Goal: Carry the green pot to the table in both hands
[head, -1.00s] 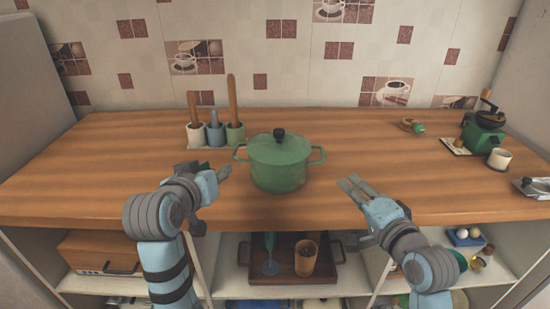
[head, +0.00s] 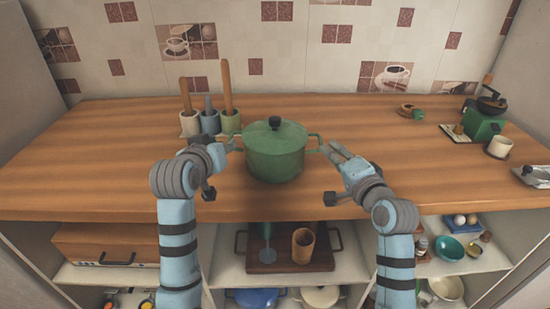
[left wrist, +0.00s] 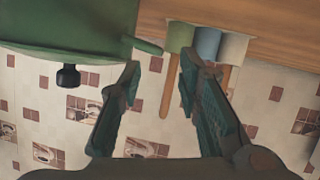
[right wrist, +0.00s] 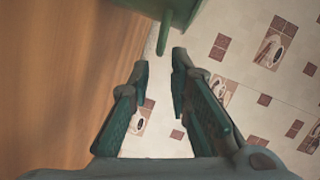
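The green pot (head: 274,158), lidded with a black knob, stands upright on the wooden counter (head: 90,160). Its left handle (left wrist: 148,47) shows in the left wrist view just beyond the gap between the fingers. My left gripper (head: 226,150) is open and empty beside that handle. The right handle (right wrist: 161,38) shows in the right wrist view, just ahead of the gap between the fingers. My right gripper (head: 332,150) is open and empty, close to that handle. Whether either gripper touches the pot is hard to tell.
Three utensil holders (head: 210,122) with wooden tools stand behind the left gripper. A shelf below holds a wooden tray (head: 290,262). The counter between is mostly clear.

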